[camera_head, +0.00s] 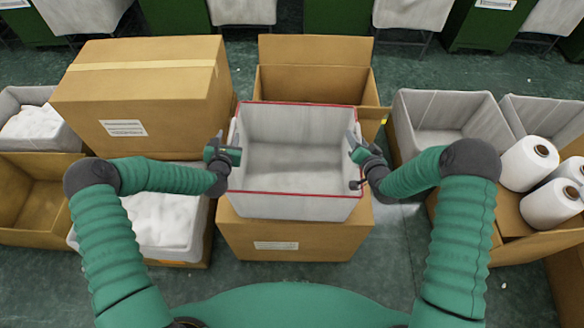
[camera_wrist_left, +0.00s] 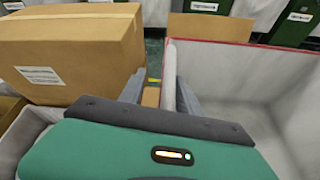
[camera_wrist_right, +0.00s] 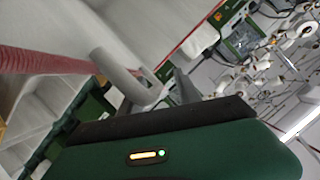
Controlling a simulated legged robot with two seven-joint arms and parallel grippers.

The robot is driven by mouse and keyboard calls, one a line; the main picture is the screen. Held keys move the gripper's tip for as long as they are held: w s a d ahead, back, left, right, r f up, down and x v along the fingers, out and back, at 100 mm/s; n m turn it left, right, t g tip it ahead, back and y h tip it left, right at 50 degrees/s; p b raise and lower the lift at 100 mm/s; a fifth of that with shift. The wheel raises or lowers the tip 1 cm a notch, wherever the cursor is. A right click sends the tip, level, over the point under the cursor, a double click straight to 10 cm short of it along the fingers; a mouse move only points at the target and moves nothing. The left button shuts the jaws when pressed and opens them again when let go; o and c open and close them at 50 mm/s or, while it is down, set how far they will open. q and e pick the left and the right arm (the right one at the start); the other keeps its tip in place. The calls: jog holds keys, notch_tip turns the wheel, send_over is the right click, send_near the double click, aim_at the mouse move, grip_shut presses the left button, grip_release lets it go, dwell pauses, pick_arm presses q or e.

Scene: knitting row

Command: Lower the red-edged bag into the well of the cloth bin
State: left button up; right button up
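The red-edged bag (camera_head: 297,205) is a pale grey, open-topped, empty-looking bag with a thin red rim. It stands upright over a cardboard box in the middle of the head view; whether it rests on that box is unclear. My left gripper (camera_head: 218,160) is at its left wall. In the left wrist view the fingers (camera_wrist_left: 158,95) are apart, with the bag wall between them. My right gripper (camera_head: 357,165) is at its right wall, fingers apart and tilted; the red rim passes near them in the right wrist view (camera_wrist_right: 150,85). An empty grey-lined bin (camera_head: 410,150) stands to the right; I cannot tell whether it is the cloth bin.
A cardboard box (camera_head: 290,248) is below the bag, and an open one (camera_head: 315,55) is behind it. A large closed box (camera_head: 170,110) stands left, above a bin of white cloth (camera_head: 165,225). White yarn cones (camera_head: 530,165) are at the far right. Floor (camera_head: 410,255) shows at front right.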

pick_arm(q)
jog(key=shift+d+r, duration=0.2)
jog(key=shift+d, duration=0.55)
pick_arm(e)
jog(key=shift+d+f, duration=0.1)
jog(key=shift+d, duration=0.65)
pick_arm(q)
jog(key=shift+c, duration=0.8)
pick_arm(e)
jog(key=shift+c, duration=0.8)
pick_arm(q)
jog(key=shift+a, duration=0.1)
jog(key=shift+c, duration=1.1)
pick_arm(e)
jog(key=shift+a, duration=0.1)
jog(key=shift+c, duration=1.1)
pick_arm(q)
jog(key=shift+a+f, duration=0.1)
jog(key=shift+a, duration=0.35)
grip_shut()
pick_arm(e)
jog(key=shift+a, duration=0.45)
grip_shut()
pick_arm(q)
jog(key=shift+d, duration=0.2)
pick_arm(e)
jog(key=shift+d, duration=0.25)
